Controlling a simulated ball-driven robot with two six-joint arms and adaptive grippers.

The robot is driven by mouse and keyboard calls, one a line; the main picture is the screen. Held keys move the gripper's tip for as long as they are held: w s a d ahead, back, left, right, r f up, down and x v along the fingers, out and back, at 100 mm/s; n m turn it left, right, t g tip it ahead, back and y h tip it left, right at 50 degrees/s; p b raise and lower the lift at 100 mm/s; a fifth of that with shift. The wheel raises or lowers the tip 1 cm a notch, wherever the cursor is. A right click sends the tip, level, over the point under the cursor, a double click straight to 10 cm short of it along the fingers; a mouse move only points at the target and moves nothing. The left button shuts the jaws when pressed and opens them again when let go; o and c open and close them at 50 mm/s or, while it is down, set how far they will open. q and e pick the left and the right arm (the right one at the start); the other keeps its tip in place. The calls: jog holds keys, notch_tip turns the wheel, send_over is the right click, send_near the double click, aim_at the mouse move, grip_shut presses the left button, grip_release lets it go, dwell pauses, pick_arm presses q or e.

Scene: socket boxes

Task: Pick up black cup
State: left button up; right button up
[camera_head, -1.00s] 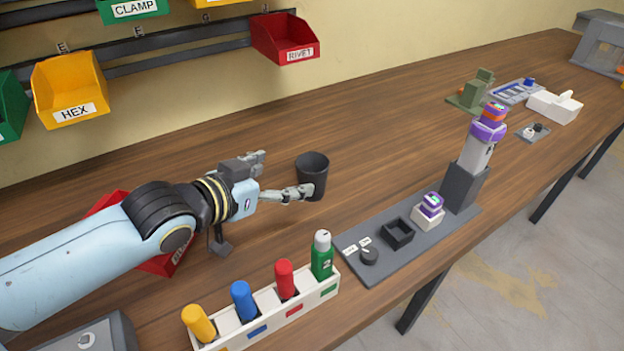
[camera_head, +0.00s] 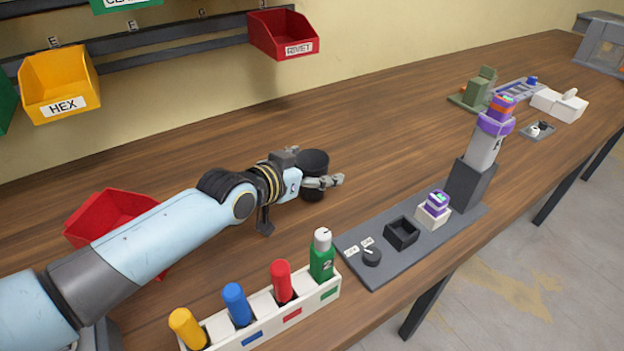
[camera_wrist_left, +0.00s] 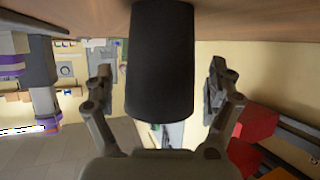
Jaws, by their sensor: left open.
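The black cup (camera_head: 314,163) stands on the wooden bench, partly hidden behind my left gripper in the head view. In the left wrist view the cup (camera_wrist_left: 161,65) fills the upper middle, between the two spread fingers. My left gripper (camera_head: 322,182) is open around the cup, with one finger in front of it; the other finger is mostly hidden by the cup and wrist. In the left wrist view gaps show between the cup and both fingers of the gripper (camera_wrist_left: 160,90). My right gripper is not in view.
A white rack (camera_head: 262,331) with yellow, blue, red and green cylinders stands in front of the arm. A grey board (camera_head: 380,270) with a knob and a black socket box (camera_head: 402,233) lies right. A red bin (camera_head: 110,215) sits behind the arm. The bench behind the cup is clear.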

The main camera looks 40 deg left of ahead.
pick_arm(q)
jog(key=shift+s, duration=0.1)
jog(key=c, duration=1.2)
jog(key=shift+o, duration=0.2)
jog(key=shift+r, duration=0.2)
